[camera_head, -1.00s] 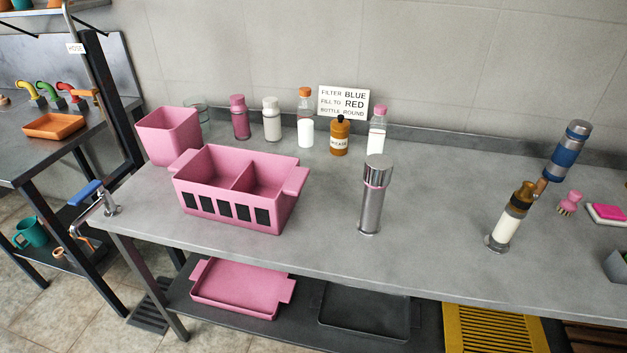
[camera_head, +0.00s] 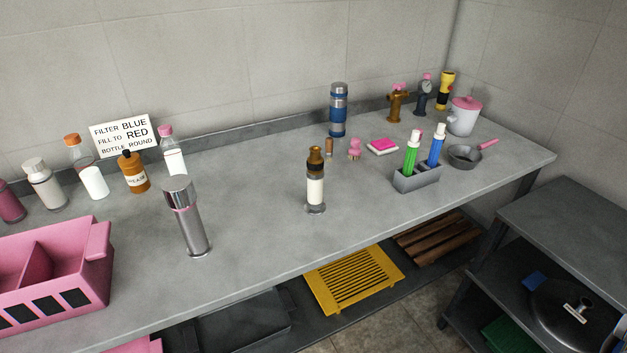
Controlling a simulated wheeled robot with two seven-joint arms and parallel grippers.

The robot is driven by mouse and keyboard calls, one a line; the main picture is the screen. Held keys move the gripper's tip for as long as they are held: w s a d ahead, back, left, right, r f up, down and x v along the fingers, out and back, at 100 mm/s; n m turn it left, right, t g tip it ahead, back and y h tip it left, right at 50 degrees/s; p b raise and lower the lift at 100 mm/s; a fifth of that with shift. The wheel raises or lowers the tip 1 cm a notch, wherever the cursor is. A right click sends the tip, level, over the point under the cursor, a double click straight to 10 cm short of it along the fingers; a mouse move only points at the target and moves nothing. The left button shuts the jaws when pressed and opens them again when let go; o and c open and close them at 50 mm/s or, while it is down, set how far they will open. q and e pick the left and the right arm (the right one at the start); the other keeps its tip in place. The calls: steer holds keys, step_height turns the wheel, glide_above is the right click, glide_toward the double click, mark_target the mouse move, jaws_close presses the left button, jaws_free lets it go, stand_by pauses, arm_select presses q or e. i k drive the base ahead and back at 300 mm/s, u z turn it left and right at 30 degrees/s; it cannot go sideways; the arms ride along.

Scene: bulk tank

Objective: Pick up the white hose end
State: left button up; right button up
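I cannot make out a white hose end in the head view. A dark round object (camera_head: 556,305) lies on the right-hand rack, with a small pale piece (camera_head: 575,313) on it; I cannot tell what that piece is. Neither of my grippers is in view.
The long grey bench (camera_head: 262,222) holds a steel cylinder (camera_head: 190,222), a brown-topped bottle (camera_head: 315,190), a blue flask (camera_head: 338,112), a grey holder (camera_head: 418,179), a pan (camera_head: 464,157) and a pink bin (camera_head: 62,285). A grey rack (camera_head: 575,225) stands right. The bench's middle front is mostly clear.

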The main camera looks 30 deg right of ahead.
mark_target(315, 205)
steer(key=k, duration=0.45)
steer(key=u, duration=0.5)
steer(key=i, duration=0.85)
steer(key=z, duration=0.65)
